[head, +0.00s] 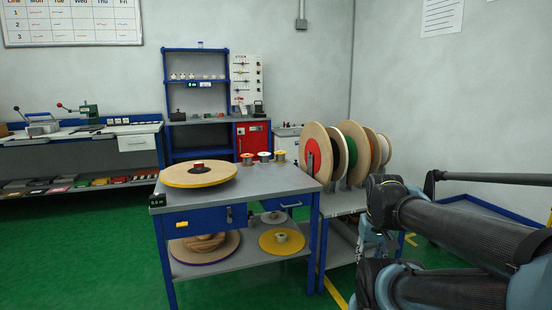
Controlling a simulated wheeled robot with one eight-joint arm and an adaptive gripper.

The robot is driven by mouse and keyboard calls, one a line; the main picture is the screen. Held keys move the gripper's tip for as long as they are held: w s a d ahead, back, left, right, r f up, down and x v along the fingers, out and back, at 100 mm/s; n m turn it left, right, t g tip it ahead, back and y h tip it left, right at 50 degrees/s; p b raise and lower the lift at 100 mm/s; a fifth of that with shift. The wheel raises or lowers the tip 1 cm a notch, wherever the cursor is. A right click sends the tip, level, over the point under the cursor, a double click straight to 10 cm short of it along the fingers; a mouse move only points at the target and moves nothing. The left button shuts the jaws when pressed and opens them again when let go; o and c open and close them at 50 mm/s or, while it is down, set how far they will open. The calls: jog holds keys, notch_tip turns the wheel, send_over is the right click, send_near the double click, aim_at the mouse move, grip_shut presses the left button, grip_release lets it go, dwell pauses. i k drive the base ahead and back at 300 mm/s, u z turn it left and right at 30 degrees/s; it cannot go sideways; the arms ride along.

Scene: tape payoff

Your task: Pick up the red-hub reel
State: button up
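A large wooden reel with a red centre (312,150) stands upright at the near left end of the row on the reel stand. A dark upright post covers part of its face. Another large reel (182,177) lies flat on the workbench, with a small red and dark piece (197,168) at its middle. A small spool with some red (247,159) stands at the bench's back edge. I cannot tell for certain which one counts as the red-hub reel. My folded arm fills the lower right; I cannot make out my gripper.
The workbench (262,185) has bare top at front right. Its lower shelf holds a yellow reel (282,241) and a wood-hubbed reel (204,246). More upright reels, one green (353,151), stand behind the red-centred one. Green floor is open at left.

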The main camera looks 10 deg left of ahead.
aim_at(314, 139)
jog(key=u, duration=0.15)
jog(key=i, duration=1.55)
jog(key=z, duration=0.45)
